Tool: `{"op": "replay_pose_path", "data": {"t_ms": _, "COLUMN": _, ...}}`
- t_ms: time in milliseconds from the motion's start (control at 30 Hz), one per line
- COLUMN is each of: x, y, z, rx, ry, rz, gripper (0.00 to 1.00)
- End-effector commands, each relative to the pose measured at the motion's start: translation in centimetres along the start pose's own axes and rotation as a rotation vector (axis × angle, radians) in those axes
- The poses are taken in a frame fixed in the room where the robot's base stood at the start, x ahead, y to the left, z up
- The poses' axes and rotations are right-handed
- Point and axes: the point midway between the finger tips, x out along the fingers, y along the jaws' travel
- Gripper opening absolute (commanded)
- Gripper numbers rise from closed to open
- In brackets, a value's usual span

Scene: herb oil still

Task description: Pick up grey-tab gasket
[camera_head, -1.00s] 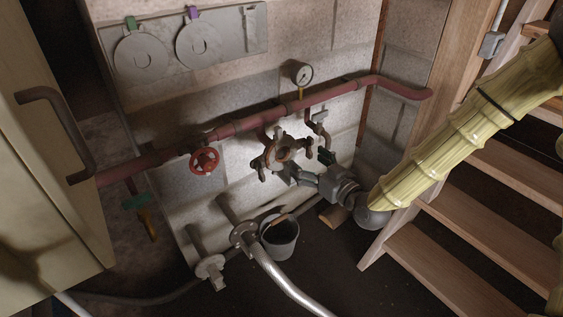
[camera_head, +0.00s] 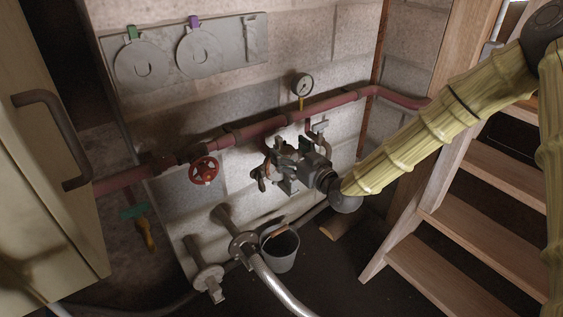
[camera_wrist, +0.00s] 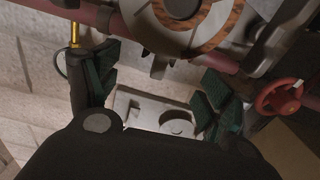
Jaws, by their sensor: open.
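My gripper (camera_head: 280,162) is in front of the pipe flange below the red pipe and hides most of it in the head view. In the wrist view my gripper (camera_wrist: 160,78) is open, its two green-padded fingers apart with nothing between them. A round flange (camera_wrist: 218,28) with a brown, rust-coloured ring face is just beyond the fingertips. A small grey tab-like piece (camera_wrist: 158,68) sticks out from its edge, between the fingers. I cannot tell for sure whether it is the grey-tab gasket's tab. Contact is not visible.
A wall board holds a green-tab gasket (camera_head: 140,62) and a purple-tab gasket (camera_head: 199,49). The red pipe (camera_head: 262,130) carries a gauge (camera_head: 302,85) and a red handwheel (camera_head: 204,170). A bucket (camera_head: 281,251) stands below; wooden stairs (camera_head: 465,235) are at right.

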Motion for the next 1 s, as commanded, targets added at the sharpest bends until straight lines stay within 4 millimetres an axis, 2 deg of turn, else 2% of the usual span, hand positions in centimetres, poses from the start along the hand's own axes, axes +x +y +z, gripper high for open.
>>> {"op": "replay_pose_path", "data": {"t_ms": 167, "x": 2.1, "y": 0.1, "z": 0.1, "rx": 0.000, "ry": 0.001, "rz": 0.002, "gripper": 0.80}}
{"op": "replay_pose_path", "data": {"t_ms": 400, "x": 2.3, "y": 0.0, "z": 0.0, "rx": 0.000, "ry": 0.000, "rz": 0.001, "gripper": 0.80}}
{"op": "replay_pose_path", "data": {"t_ms": 467, "x": 2.3, "y": 0.0, "z": 0.0, "rx": 0.000, "ry": 0.000, "rz": 0.001, "gripper": 0.71}}
{"op": "replay_pose_path", "data": {"t_ms": 700, "x": 2.3, "y": 0.0, "z": 0.0, "rx": 0.000, "ry": 0.000, "rz": 0.001, "gripper": 0.28}}
{"op": "replay_pose_path", "data": {"t_ms": 733, "x": 2.3, "y": 0.0, "z": 0.0, "rx": 0.000, "ry": -0.001, "rz": 0.001, "gripper": 0.24}}
{"op": "replay_pose_path", "data": {"t_ms": 800, "x": 2.3, "y": 0.0, "z": 0.1, "rx": 0.001, "ry": -0.002, "rz": 0.001, "gripper": 0.21}}
{"op": "replay_pose_path", "data": {"t_ms": 933, "x": 2.2, "y": 0.0, "z": 0.2, "rx": 0.001, "ry": -0.003, "rz": 0.001, "gripper": 0.20}}
{"op": "replay_pose_path", "data": {"t_ms": 967, "x": 2.2, "y": 0.0, "z": 0.2, "rx": 0.001, "ry": -0.003, "rz": 0.001, "gripper": 0.16}}
{"op": "replay_pose_path", "data": {"t_ms": 1000, "x": 2.2, "y": 0.0, "z": 0.2, "rx": 0.001, "ry": -0.004, "rz": 0.001, "gripper": 0.16}}
